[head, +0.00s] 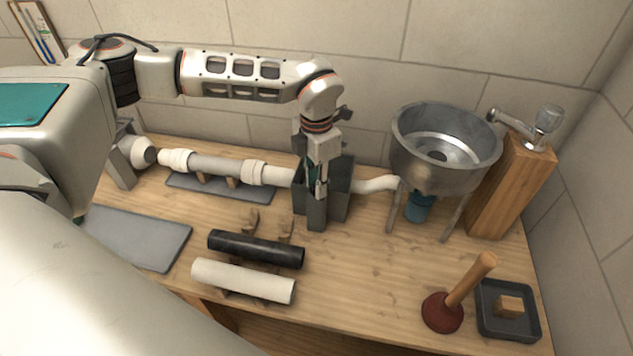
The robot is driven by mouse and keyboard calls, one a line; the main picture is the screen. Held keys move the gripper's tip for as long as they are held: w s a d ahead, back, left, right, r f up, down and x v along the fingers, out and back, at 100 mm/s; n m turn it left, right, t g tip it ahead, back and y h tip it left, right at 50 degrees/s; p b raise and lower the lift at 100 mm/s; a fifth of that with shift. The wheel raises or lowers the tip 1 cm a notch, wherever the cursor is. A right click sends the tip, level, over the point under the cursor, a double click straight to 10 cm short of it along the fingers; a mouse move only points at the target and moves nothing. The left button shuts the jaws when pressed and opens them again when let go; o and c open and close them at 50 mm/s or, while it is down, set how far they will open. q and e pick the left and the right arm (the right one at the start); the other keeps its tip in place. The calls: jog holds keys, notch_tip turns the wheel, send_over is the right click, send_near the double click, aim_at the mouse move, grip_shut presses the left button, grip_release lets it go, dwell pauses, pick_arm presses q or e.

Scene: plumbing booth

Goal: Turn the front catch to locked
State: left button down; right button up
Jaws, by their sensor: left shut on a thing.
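A dark grey upright fixture (341,188) stands on the bench around the white pipe line, near the back wall. My left gripper (320,188) points down at the front of this fixture. Its fingers are shut on a small part there, which I take to be the front catch. The gripper and the fixture's walls hide most of the catch, so I cannot tell its angle. My right gripper is not in view.
The white pipe (215,167) runs left from the fixture. A metal basin (444,150) stands right of it, beside a wooden post (513,188) with a tap. Black (256,249) and white (243,281) tubes lie in front. A plunger (443,312) and tray (488,325) are front right.

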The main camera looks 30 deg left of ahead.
pick_arm(q)
jog(key=c, duration=1.8)
grip_release()
jog(key=shift+r, duration=0.15)
notch_tip(320, 180, up, 12)
jog(key=shift+f, duration=0.1)
